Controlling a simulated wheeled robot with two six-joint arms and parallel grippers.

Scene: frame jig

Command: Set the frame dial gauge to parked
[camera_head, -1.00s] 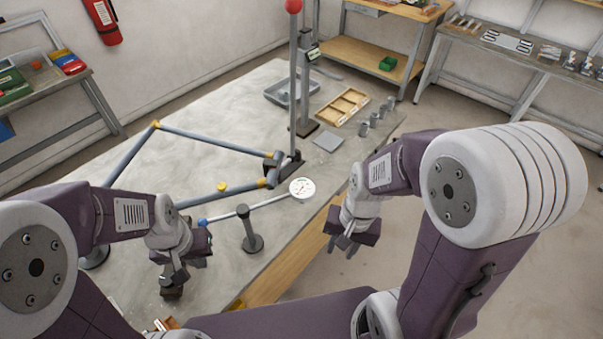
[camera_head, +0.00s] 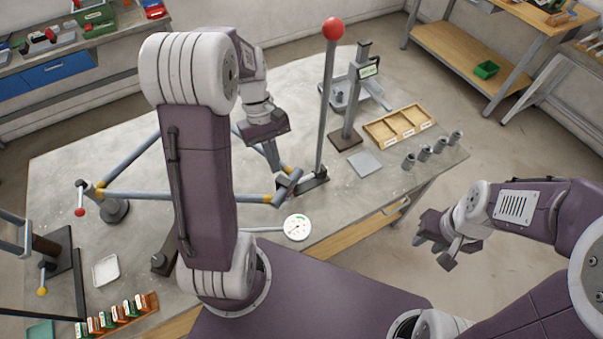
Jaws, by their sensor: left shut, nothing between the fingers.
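The dial gauge (camera_head: 297,228) has a round white face with a green mark and a dark needle. It sits near the table's front edge, at the end of a thin rod that runs left behind my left arm. The needle's exact reading is too small to tell. The tubular frame (camera_head: 150,197) has blue-grey tubes and yellow joints. My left gripper (camera_head: 271,156) is shut and empty, pointing down above the frame's right corner, beyond the gauge. I cannot tell whether it touches the frame. My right gripper (camera_head: 434,252) is open and empty, off the table's right side.
A tall lever with a red ball (camera_head: 333,28) rises close right of my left gripper. Behind it are a measuring stand (camera_head: 347,137), a wooden tray (camera_head: 400,124) and several grey cylinders (camera_head: 425,152). A rack of coloured blocks (camera_head: 118,314) lies front left.

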